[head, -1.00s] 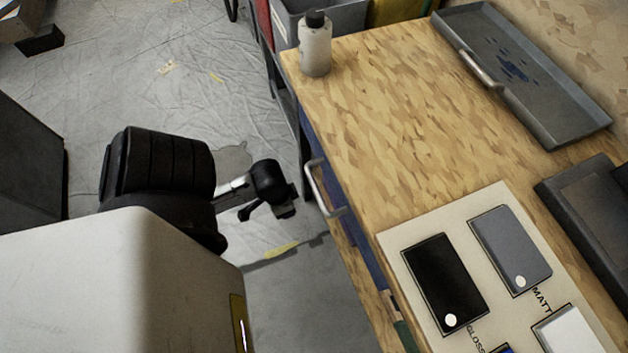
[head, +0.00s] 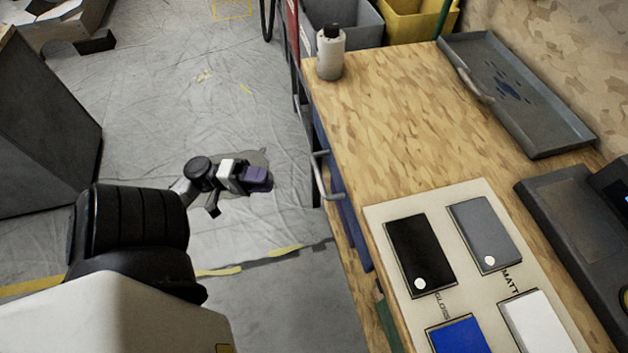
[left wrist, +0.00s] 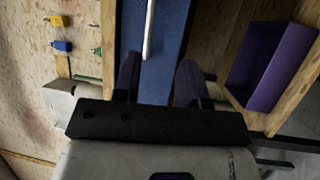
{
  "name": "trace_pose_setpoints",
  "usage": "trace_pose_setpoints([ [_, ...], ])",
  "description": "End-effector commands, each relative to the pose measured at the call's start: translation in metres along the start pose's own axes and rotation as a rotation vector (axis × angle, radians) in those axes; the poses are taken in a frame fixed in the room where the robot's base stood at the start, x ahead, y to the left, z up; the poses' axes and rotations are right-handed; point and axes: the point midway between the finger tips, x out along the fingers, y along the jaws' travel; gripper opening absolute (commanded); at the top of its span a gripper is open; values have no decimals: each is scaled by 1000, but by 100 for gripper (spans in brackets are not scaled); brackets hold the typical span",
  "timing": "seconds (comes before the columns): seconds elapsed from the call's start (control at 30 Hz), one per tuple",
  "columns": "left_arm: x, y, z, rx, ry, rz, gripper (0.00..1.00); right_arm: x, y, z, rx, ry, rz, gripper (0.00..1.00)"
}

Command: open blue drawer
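The blue drawer front (head: 337,187) runs under the left edge of the wooden bench, close along that edge. Its pale bar handle (head: 319,176) sticks out to the left. My left gripper (head: 260,180) is to the left of the handle, apart from it, over the floor. In the left wrist view the blue drawer (left wrist: 168,62) lies ahead with its handle (left wrist: 149,30) upright in the picture. The two dark fingers of the left gripper (left wrist: 159,80) are spread, with nothing between them; the handle is beyond the tips. My right gripper is not in view.
The wooden bench top (head: 400,140) carries a bottle (head: 330,53), a grey tray (head: 515,95) and a sample board (head: 379,215). A purple open box (left wrist: 268,65) shows in the left wrist view. The sheeted floor left of the drawer is clear.

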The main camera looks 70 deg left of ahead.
Motion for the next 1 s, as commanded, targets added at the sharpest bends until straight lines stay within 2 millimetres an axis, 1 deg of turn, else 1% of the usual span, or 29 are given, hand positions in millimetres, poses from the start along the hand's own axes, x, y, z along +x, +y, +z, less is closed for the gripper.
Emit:
trace_pose_setpoints([
  [0.1,1,8,-6,-7,36,50,39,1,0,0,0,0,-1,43],
  [0.17,3,7,-9,4,51,47,39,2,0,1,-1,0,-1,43],
  [0.27,13,6,-9,17,51,45,39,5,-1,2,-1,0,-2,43],
  [0.37,28,6,-9,18,50,45,39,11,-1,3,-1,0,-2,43],
  [0.7,91,9,-12,19,47,44,39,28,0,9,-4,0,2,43],
  [0.9,118,11,-14,18,47,43,39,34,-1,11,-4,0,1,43],
  [1.0,128,12,-15,16,49,44,39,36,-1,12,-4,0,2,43],
])
